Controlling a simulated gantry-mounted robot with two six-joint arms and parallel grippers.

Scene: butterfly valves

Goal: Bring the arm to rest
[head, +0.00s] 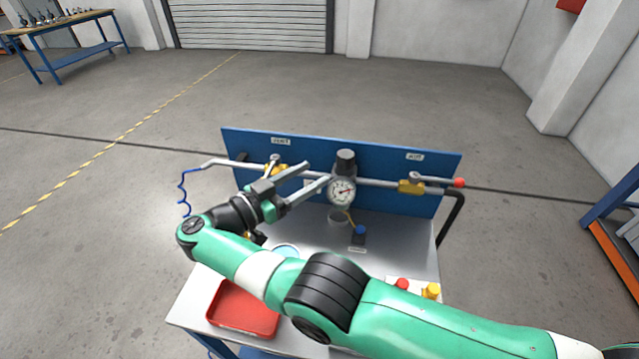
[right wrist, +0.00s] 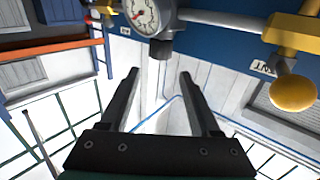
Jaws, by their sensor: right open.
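My right arm comes in from the lower right of the head view and reaches across the bench. Its right gripper (head: 307,180) is open, with nothing between its fingers, in front of the blue panel (head: 400,158) and left of the pressure gauge (head: 341,191). In the right wrist view the gripper (right wrist: 160,80) shows two parted dark fingers with empty space between them. A yellow valve (head: 411,187) sits on the pipe to the right of the gauge. My left gripper is out of view.
The bench has a metal top (head: 400,238). A red tray (head: 243,309) lies at its front left, partly under my arm. Red and yellow knobs (head: 432,291) stand at the front right. A blue hose (head: 184,188) hangs off the left pipe end.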

